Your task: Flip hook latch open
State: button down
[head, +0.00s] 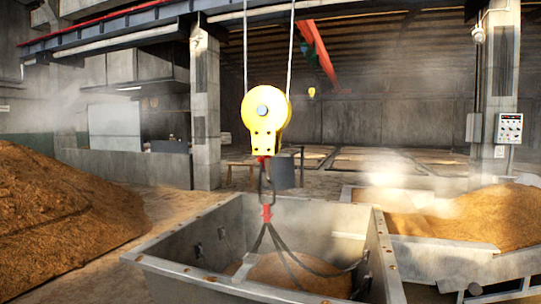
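A yellow pulley block (266,117) hangs on two cables at the centre of the head view. Below it is a dark hook (265,184) with a red part at its top. A red fitting (267,213) sits just under the hook and appears linked to it. Dark slings (288,262) spread from this fitting down into a grey metal bin (209,274). The hook latch is too small to make out, so I cannot tell whether it is open or shut. My gripper is not in view.
Brown grain lies in the bin. A large grain heap (58,215) is at the left, and a second trough (440,257) with grain stands at the right. A concrete pillar (500,85) carries a control box (509,128). Steam blurs parts of the hall.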

aim_at(259, 159)
jog(key=i+j, duration=0.25)
jog(key=i, duration=0.2)
jog(key=i+j+u, duration=0.1)
jog(key=i+j, duration=0.15)
jog(key=i, duration=0.2)
jog(key=i+j, duration=0.25)
jog(key=i, duration=0.2)
jog(key=i+j+u, duration=0.1)
jog(key=i, duration=0.35)
jog(key=i+j, duration=0.3)
jog(key=i, duration=0.15)
jog(key=u, duration=0.05)
